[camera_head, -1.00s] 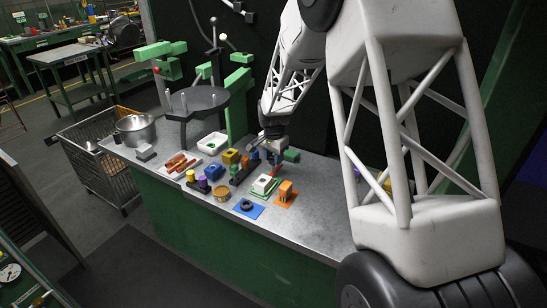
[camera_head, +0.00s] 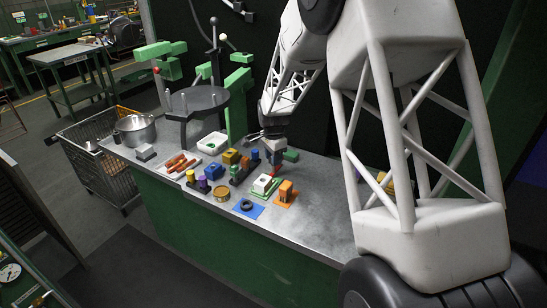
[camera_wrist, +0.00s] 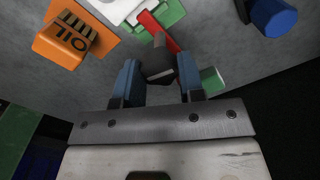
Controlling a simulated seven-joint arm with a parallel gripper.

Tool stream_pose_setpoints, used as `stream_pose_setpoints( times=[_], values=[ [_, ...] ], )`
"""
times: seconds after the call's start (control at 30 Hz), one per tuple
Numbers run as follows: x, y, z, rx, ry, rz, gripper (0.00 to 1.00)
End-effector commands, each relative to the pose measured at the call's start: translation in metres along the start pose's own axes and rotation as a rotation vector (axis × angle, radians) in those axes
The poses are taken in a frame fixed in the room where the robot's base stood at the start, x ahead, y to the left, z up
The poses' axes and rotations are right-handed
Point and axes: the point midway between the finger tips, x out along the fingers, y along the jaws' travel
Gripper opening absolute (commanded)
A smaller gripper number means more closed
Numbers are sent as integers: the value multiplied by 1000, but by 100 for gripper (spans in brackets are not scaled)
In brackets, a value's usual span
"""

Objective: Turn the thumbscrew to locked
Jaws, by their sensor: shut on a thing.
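In the wrist view, the blue fingers of my gripper (camera_wrist: 158,65) are on either side of a dark grey knob-like piece (camera_wrist: 156,58), which I take to be the thumbscrew. The gripper is shut on it. A red bar (camera_wrist: 162,32) runs from beside this piece toward the top of the view. I cannot read any locked marking. In the head view, my gripper (camera_head: 273,153) is low over the back of the metal bench, and the piece it holds is too small and covered to make out.
A white block on a green pad (camera_head: 264,185) and an orange block marked OIL (camera_wrist: 65,40) stand close by. A blue round piece (camera_wrist: 272,16) and a green piece (camera_wrist: 212,82) are near the fingers. The bench's front right (camera_head: 310,220) is clear.

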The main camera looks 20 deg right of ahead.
Motion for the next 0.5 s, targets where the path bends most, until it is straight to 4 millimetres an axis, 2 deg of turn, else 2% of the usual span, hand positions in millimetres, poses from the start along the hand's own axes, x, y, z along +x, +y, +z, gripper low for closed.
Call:
stream_pose_setpoints(
  times=[0.07, 0.1, 0.23, 0.5],
  values=[
    [-1, 0, 0, 0, 0, -1, 12],
    [-1, 0, 0, 0, 0, -1, 42],
    [0, 0, 0, 0, 0, -1, 62],
    [0, 0, 0, -1, 0, -1, 62]
  ],
)
